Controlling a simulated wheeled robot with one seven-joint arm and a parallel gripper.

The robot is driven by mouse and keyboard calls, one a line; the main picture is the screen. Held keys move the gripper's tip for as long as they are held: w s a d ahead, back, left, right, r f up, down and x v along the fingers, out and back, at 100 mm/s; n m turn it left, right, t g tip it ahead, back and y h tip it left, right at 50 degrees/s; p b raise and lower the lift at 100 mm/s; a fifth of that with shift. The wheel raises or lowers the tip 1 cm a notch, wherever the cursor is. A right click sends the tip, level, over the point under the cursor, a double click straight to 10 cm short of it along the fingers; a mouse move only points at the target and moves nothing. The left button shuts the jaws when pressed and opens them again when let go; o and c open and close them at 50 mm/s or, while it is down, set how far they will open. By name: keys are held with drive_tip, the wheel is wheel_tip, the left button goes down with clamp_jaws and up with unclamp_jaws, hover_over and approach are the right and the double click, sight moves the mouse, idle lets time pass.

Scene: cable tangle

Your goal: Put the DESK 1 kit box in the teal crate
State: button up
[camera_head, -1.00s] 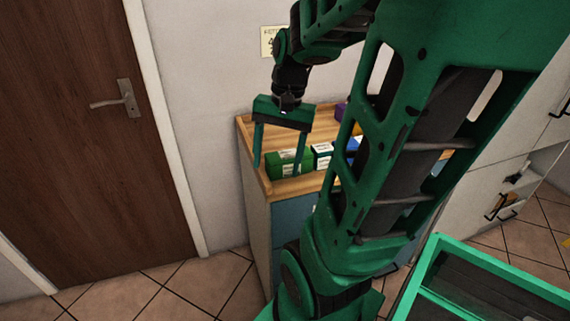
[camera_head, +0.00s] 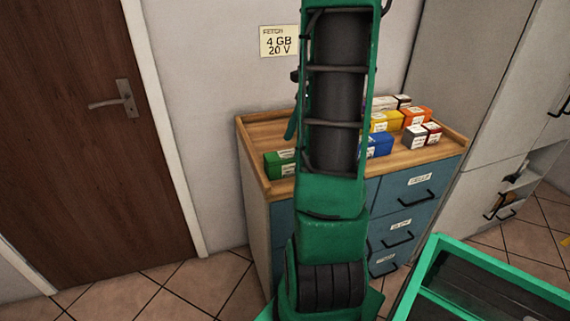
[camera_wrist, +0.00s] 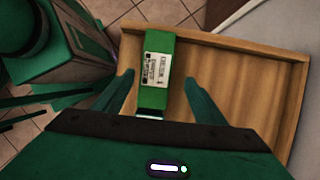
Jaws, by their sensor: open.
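Several small kit boxes stand on the wooden cabinet top; their labels are too small or blurred to read, so I cannot tell which is DESK 1. A green box (camera_head: 278,164) with a white label is at the left end, and it also shows in the wrist view (camera_wrist: 155,98). My gripper (camera_wrist: 159,77) is open, with one finger on each side of this green box and a gap to each; its height over the box is unclear. In the head view my arm hides most of the gripper. A teal-green crate (camera_head: 500,266) is at the lower right, partly out of frame.
Yellow (camera_head: 386,122), orange (camera_head: 416,116), blue (camera_head: 379,144) and other boxes stand to the right on the cabinet top (camera_head: 440,150). Its raised rim surrounds them. My arm hides the middle. In the wrist view, bare wood lies right of the green box.

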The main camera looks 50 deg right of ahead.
sight(290, 153)
drive_tip(key=x, duration=0.5)
drive_tip(key=shift+s+a+f, duration=0.1)
drive_tip(key=shift+s+a, duration=0.1)
drive_tip(key=shift+a, duration=0.1)
drive_tip(key=shift+w+a+f, duration=0.15)
drive_tip(key=shift+f, duration=0.45)
drive_tip(key=shift+c, duration=0.6)
clamp_jaws()
drive_tip(key=shift+r, duration=0.15)
wheel_tip(290, 153, up, 10)
drive_tip(key=shift+f, duration=0.1)
